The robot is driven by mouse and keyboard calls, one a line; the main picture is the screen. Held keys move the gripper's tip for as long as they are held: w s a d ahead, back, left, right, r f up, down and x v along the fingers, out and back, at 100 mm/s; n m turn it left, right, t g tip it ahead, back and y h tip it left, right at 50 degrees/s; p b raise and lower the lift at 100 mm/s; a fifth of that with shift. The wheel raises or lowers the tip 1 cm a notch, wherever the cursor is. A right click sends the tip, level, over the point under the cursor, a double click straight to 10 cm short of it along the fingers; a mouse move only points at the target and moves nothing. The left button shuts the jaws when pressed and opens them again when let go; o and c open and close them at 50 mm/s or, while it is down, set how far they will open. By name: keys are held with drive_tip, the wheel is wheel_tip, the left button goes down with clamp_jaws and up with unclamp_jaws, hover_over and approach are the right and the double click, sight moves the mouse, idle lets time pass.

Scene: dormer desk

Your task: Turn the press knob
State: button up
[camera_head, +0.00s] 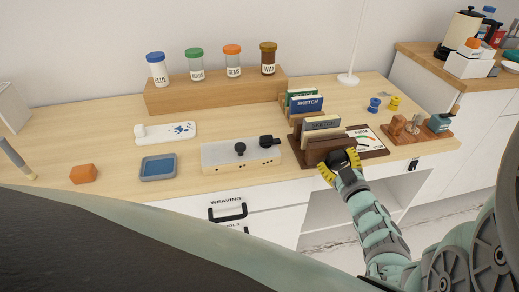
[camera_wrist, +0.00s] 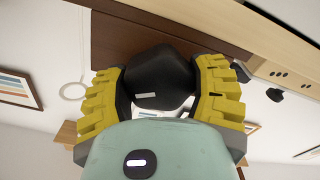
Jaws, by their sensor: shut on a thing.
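The press (camera_head: 312,157) is a dark brown wooden body near the front edge of the desk, with sketch cards behind it. Its knob (camera_wrist: 160,80) is black and faceted with a small white mark, and sits at the press's front. My gripper (camera_head: 341,165) reaches up to it from the front right. In the wrist view, my gripper (camera_wrist: 161,72) has its yellow ribbed fingers on both sides of the knob, shut on it. In the head view the knob is mostly hidden by the gripper.
A gauge card (camera_head: 364,141) lies right of the press. A grey box with black knobs (camera_head: 240,158) stands to its left, and a blue tray (camera_head: 158,168) further left. A wooden holder (camera_head: 407,128) is at the right. Jars stand on a riser (camera_head: 215,93) behind.

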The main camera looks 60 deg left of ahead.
drive_tip(key=shift+s+a+n+b, duration=0.1)
drive_tip(key=shift+n+b, duration=0.3)
drive_tip(key=shift+n, duration=0.8)
drive_tip(key=o, duration=1.2)
drive_tip(key=v, duration=1.2)
